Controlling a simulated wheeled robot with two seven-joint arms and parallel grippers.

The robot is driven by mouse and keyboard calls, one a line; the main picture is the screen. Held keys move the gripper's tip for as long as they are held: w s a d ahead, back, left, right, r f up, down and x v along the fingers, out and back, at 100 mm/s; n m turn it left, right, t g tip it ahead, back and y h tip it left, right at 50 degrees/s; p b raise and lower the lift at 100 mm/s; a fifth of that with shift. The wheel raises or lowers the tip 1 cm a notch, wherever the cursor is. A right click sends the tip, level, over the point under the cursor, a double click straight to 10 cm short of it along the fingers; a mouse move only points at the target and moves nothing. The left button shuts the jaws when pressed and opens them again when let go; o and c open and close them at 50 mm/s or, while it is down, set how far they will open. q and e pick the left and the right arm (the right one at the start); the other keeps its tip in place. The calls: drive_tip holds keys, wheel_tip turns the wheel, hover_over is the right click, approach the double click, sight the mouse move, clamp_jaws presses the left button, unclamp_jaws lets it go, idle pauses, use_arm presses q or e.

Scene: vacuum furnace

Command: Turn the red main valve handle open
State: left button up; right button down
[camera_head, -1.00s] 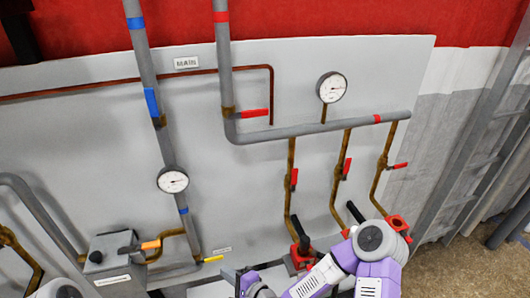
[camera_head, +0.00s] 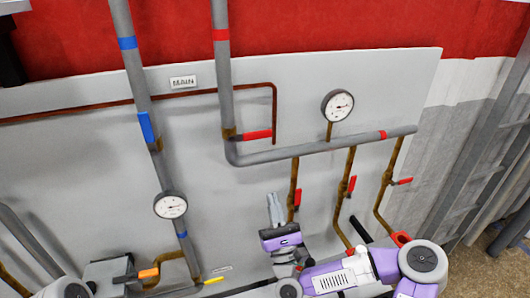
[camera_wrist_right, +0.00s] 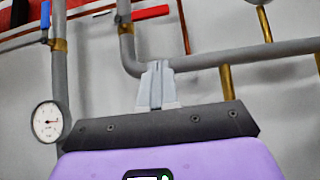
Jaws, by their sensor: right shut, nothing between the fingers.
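The red main valve handle (camera_head: 257,135) points sideways to the right from a brass fitting on the vertical grey pipe with the red band, right of the MAIN label (camera_head: 183,82). In the right wrist view the red handle (camera_wrist_right: 151,13) is at the top, beyond the fingers. My right gripper (camera_head: 273,199) is below the handle and clearly apart from it, with its fingers pointing up. The right gripper (camera_wrist_right: 156,68) is shut and empty in the wrist view. My left gripper is not in view.
A horizontal grey pipe (camera_head: 320,143) runs between my right gripper and the red handle in the picture. Brass pipes with smaller red handles (camera_head: 297,198) hang to the right. A blue handle (camera_head: 145,127) and a gauge (camera_head: 170,205) are on the left pipe.

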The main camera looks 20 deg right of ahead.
sight(250, 136)
drive_tip(key=p+x, duration=0.1)
drive_tip(key=x, duration=0.3)
drive_tip(key=s+r+p+x, duration=0.1)
drive_tip(key=x, duration=0.3)
drive_tip(key=p+x, duration=0.1)
drive_tip(key=x, duration=0.3)
drive_tip(key=shift+s+r+p, duration=0.15)
drive_tip(key=shift+p, duration=0.25)
drive_tip(key=shift+r, duration=0.6)
